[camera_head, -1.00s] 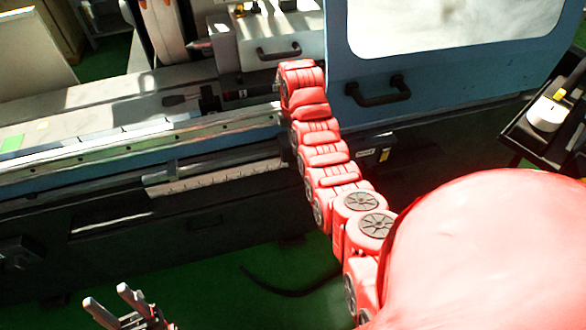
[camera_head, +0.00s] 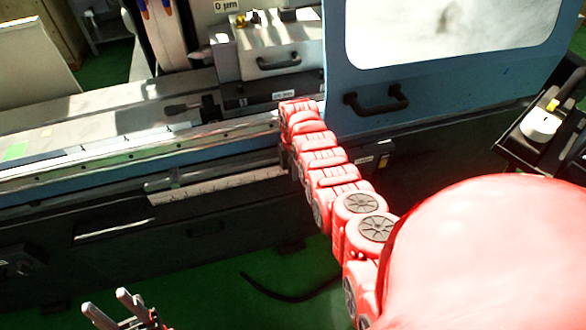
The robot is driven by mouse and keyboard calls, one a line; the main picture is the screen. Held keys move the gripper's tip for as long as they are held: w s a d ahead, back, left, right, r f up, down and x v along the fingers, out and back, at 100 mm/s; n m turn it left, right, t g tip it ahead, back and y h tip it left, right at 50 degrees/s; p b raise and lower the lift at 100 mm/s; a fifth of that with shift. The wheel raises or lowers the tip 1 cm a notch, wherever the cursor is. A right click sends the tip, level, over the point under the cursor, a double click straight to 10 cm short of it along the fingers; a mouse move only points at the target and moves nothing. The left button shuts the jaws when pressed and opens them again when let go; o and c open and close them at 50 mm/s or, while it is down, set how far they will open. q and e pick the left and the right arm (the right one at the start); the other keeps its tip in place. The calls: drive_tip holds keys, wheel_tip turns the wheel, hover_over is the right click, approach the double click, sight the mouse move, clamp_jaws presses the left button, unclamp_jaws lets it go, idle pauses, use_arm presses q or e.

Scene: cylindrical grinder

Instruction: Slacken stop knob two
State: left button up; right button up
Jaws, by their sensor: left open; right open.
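Stop knob two cannot be made out for certain. A scale bar (camera_head: 220,185) runs along the grinder's front below the bed edge. A dark block (camera_head: 286,160) sits at its right end, partly covered by my red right arm. Another dark block with a pale label (camera_head: 383,160) is right of the arm. My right arm reaches forward to the grinder's front edge; its gripper is hidden behind the arm links. My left gripper (camera_head: 104,301) is open and empty at the lower left, well short of the machine.
The grinder bed (camera_head: 90,120) crosses the view. A blue sliding door (camera_head: 440,80) with a black handle (camera_head: 378,98) stands right of my arm's far end. A dark cart with a white round object (camera_head: 541,124) is at the right. Green floor lies between me and the machine.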

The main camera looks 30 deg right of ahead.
clamp_jaws()
drive_tip(key=shift+a+f+h, duration=0.1)
drive_tip(key=shift+a+h, duration=0.05)
drive_tip(key=shift+h, duration=0.45)
drive_tip(key=shift+a+f+g+h+b, duration=0.1)
drive_tip(key=shift+g+h+b, duration=0.2)
drive_tip(key=shift+h, duration=0.5)
drive_tip(key=shift+f+h+b, duration=0.15)
drive_tip(key=shift+h+b, duration=0.4)
drive_tip(key=shift+h, duration=0.05)
drive_tip(key=h+b, duration=0.1)
drive_tip(key=b, duration=0.1)
drive_tip(key=g+h+b, duration=0.1)
drive_tip(key=b, duration=0.1)
drive_tip(key=shift+f, duration=0.25)
drive_tip(key=shift+r+h+b, duration=0.2)
drive_tip(key=shift+h+b, duration=0.2)
drive_tip(key=shift+b, duration=0.3)
